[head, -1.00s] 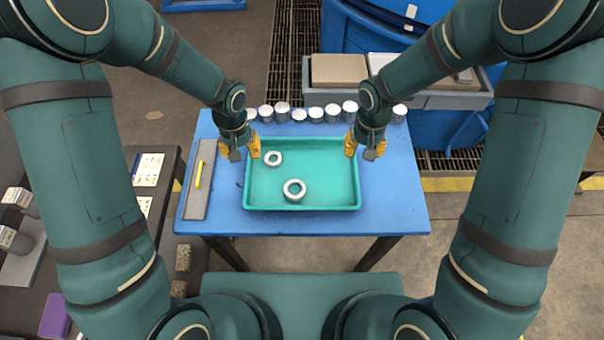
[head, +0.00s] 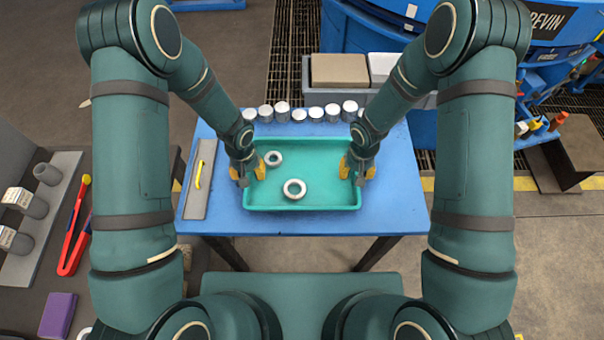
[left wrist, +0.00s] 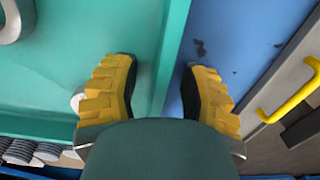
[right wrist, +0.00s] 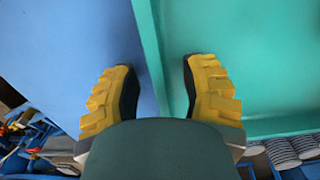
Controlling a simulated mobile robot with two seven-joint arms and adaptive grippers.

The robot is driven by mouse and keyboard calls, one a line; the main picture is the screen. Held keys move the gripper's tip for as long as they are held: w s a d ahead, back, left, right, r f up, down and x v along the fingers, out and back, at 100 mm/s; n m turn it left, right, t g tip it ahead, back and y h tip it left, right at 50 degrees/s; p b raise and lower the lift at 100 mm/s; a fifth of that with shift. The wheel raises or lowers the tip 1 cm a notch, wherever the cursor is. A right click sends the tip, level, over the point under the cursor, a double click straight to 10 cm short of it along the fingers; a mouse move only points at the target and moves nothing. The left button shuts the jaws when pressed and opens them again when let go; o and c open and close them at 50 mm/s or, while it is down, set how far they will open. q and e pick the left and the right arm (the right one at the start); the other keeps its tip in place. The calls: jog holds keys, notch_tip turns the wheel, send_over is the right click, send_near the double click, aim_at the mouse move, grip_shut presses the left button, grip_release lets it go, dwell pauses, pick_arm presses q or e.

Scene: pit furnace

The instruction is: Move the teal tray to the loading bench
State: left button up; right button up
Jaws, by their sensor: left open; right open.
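The teal tray (head: 325,190) lies flat on the blue table with two grey metal rings inside, one toward the back left (head: 273,158) and one nearer the front (head: 294,189). My left gripper (head: 249,175) is open at the tray's left side. In the left wrist view its yellow fingers (left wrist: 160,90) stand on either side of the tray's wall (left wrist: 172,55). My right gripper (head: 352,170) is open at the tray's right side. In the right wrist view its fingers (right wrist: 158,88) straddle the wall (right wrist: 150,40). I cannot tell whether any finger touches the tray. I cannot identify the loading bench.
The blue table (head: 400,200) has several metal cylinders (head: 282,111) along its back edge. A grey plate with a yellow handle (head: 198,176) lies left of the tray. A grey bin with boxes (head: 340,70) stands behind. A dark bench with red tongs (head: 75,230) is at left.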

pick_arm(q)
grip_shut()
pick_arm(e)
grip_shut()
pick_arm(q)
jog(key=shift+a, duration=0.1)
pick_arm(e)
jog(key=shift+d, duration=0.1)
pick_arm(q)
jog(key=shift+a+r, duration=0.1)
jog(key=shift+r, duration=0.05)
pick_arm(e)
jog(key=shift+d+r, duration=0.1)
jog(key=shift+r, duration=0.05)
